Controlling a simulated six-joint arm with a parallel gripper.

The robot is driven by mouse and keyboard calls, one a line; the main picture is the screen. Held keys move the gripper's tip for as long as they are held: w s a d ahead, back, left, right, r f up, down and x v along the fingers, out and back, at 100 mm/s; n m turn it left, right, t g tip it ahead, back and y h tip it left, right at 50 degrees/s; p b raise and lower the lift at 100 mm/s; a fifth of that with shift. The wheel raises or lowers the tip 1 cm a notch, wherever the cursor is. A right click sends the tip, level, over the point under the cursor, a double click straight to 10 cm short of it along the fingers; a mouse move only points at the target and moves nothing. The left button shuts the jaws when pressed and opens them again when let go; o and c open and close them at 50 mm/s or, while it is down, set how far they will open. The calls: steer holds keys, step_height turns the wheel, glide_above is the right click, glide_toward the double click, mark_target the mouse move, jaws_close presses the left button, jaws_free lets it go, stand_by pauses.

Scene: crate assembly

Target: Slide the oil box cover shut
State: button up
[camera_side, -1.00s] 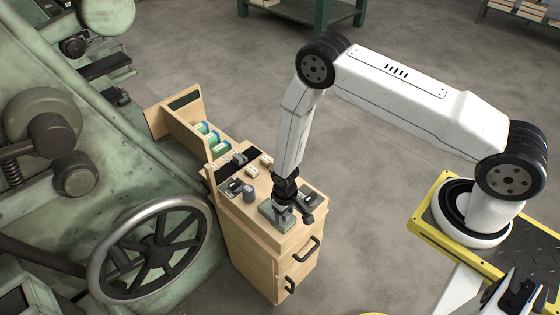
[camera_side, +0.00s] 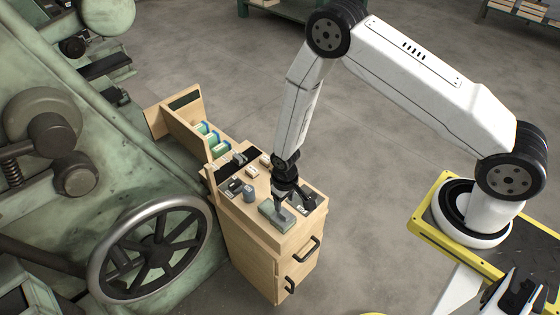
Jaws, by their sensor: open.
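The oil box looks to be the small grey-green box (camera_side: 276,215) near the front edge of the wooden cabinet's top. My gripper (camera_side: 279,207) points down, open, right over this box, with its fingertips at or just above its top. I cannot tell whether they touch it. The cover and how far it stands open are too small to make out, and my gripper hides part of the box.
The wooden cabinet (camera_side: 258,252) carries a dark grey cylinder (camera_side: 249,194), a dark item (camera_side: 308,202) on the right and small blocks. A wooden bin (camera_side: 186,118) with green and blue boxes stands behind. A large handwheel (camera_side: 151,248) is close on the left.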

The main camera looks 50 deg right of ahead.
steer(key=shift+r, duration=0.75)
steer(key=shift+d+r, duration=0.1)
steer(key=shift+r, duration=0.5)
steer(key=s+d+r+t, duration=0.1)
steer(key=s+d+r, duration=0.1)
steer(key=r, duration=0.6)
steer(key=s+d+r, duration=0.2)
steer(key=s+r, duration=0.3)
steer(key=r, duration=0.3)
steer(key=s+d+r+t, duration=0.1)
steer(key=s+r, duration=0.2)
steer(key=r, duration=0.5)
steer(key=shift+s+d+r+t, duration=0.15)
steer(key=shift+d+r+t, duration=0.15)
steer(key=shift+d+r, duration=0.1)
stand_by(0.4)
